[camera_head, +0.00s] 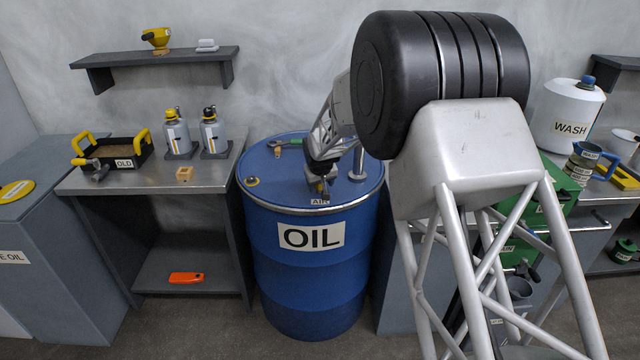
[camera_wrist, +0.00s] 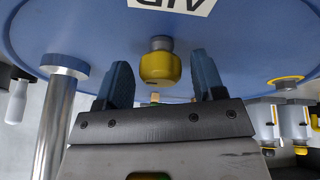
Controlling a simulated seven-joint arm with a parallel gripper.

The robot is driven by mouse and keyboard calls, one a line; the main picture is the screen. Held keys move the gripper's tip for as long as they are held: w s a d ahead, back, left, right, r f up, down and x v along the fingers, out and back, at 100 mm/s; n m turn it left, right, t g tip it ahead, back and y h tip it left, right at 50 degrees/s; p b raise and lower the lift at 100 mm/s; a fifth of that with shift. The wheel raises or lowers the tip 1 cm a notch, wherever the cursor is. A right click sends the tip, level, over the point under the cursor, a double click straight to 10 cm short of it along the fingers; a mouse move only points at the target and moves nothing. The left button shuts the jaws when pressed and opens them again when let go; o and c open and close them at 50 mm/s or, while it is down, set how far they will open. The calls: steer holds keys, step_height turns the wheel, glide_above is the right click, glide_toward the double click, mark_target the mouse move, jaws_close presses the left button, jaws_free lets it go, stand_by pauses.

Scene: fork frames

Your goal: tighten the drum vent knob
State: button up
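The blue oil drum (camera_head: 310,270) stands upright in the middle of the head view, with an OIL label (camera_head: 311,236) on its side. The vent knob (camera_wrist: 160,67) is yellow with a grey collar, on the drum top beside the AIR label (camera_wrist: 172,3). My gripper (camera_head: 322,188) is low over the drum top near the small AIR label (camera_head: 320,202); it hides the knob in the head view. In the wrist view my gripper (camera_wrist: 162,72) is open. Its two blue fingers stand on either side of the knob, with a gap visible on the right and a very narrow one on the left.
A metal post (camera_head: 357,165) rises from the drum top beside my gripper. A metal bench (camera_head: 150,178) with spray bottles is left.

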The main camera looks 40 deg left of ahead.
steer(key=c, duration=0.7)
steer(key=shift+m, duration=0.5)
steer(key=shift+c, duration=0.2)
steer(key=shift+s+a+m+t+h, duration=0.1)
steer(key=shift+m+t+h, duration=0.25)
steer(key=shift+m, duration=0.65)
steer(key=shift+a+m+t+h, duration=0.15)
steer(key=shift+m+h, duration=0.4)
steer(key=shift+m, duration=0.45)
steer(key=m+h, duration=0.1)
steer(key=m, duration=0.3)
steer(key=shift+m+h, duration=0.4)
steer(key=m, duration=0.1)
steer(key=m+h, duration=0.1)
steer(key=m, duration=0.2)
steer(key=shift+a+h, duration=0.25)
steer(key=shift+h, duration=0.15)
steer(key=m+g+h, duration=0.1)
steer(key=m, duration=0.3)
steer(key=shift+a+m, duration=0.1)
steer(key=shift+m, duration=0.3)
steer(key=shift+r, duration=0.1)
steer(key=o, duration=0.9)
